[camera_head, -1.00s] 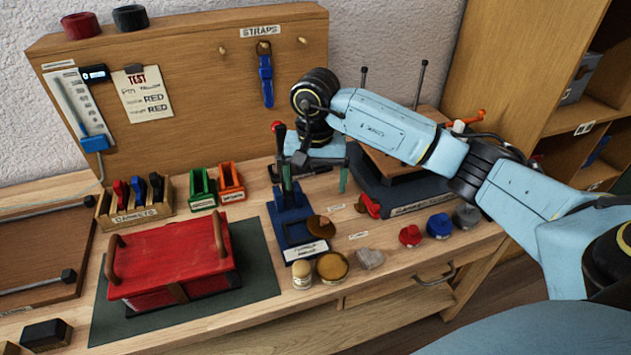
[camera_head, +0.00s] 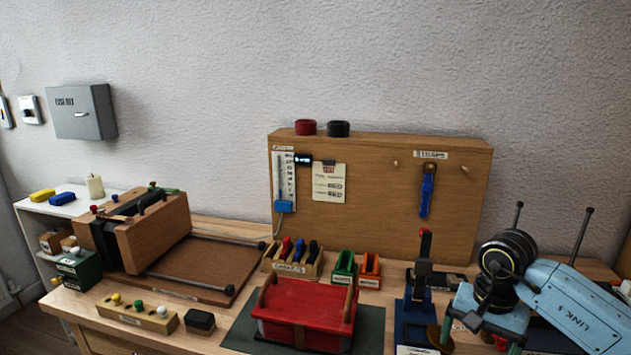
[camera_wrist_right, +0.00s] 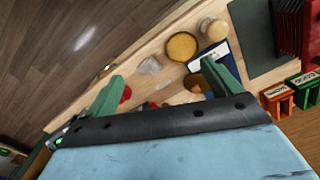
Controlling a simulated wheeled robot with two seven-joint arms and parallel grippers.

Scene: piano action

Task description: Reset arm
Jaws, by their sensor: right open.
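My right arm comes in from the right in the head view, with its right gripper (camera_head: 480,340) low at the picture's bottom edge, pointing down over the bench. Its green fingers stand apart with nothing seen held between them. In the right wrist view the open gripper (camera_wrist_right: 165,86) shows two green fingers wide apart above the bench top. The blue-based lever press (camera_head: 417,312) with a red knob stands just left of the gripper in the head view. My left gripper is in neither view.
A red box (camera_head: 303,312) lies on a dark mat. A wooden clamp-like block (camera_head: 150,240) is at left. In the wrist view a brass dish (camera_wrist_right: 182,46) and a jar (camera_wrist_right: 213,28) lie beyond the fingers.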

